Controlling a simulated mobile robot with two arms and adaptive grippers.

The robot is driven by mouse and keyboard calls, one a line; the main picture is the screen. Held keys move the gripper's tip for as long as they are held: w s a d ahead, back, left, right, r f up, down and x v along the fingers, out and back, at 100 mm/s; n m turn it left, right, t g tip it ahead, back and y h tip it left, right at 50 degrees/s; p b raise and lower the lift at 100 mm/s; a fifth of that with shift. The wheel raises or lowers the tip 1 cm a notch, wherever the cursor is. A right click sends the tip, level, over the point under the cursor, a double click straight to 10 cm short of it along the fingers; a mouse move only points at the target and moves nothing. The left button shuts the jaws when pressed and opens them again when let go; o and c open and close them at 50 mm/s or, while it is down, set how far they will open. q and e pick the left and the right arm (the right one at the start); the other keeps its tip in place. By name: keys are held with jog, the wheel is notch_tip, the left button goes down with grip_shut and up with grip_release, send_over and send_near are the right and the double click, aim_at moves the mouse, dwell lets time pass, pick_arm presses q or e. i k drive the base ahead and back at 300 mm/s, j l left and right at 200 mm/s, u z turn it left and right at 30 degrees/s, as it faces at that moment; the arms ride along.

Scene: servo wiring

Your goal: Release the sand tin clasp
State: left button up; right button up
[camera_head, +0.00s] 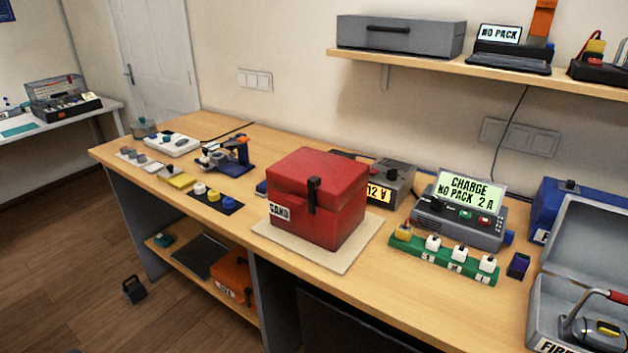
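The sand tin (339,210) is a red box with a lid and a "SAND" label at the left of its front. It stands on a pale square mat (272,237) near the middle of the workbench. A dark upright clasp (313,194) runs down the front, from the lid edge onto the body. The lid looks closed. Neither of my grippers shows in the head view.
A charger (458,218) reading "CHARGE NO PACK 2 A" and a green strip (441,260) with several plugs stand right of the tin. An open grey case (580,250) is at far right. Small parts and a blue-based tool (229,155) lie to the left. A shelf (488,72) hangs above.

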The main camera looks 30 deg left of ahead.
aim_at(313, 182)
jog(key=j, duration=0.9)
jog(key=k+j, duration=0.1)
jog(key=j, duration=0.8)
jog(key=j+z, duration=0.1)
jog(key=j, duration=0.8)
jog(key=k+j, duration=0.1)
jog(key=j, duration=0.8)
jog(key=k+j, duration=0.1)
jog(key=j, duration=0.8)
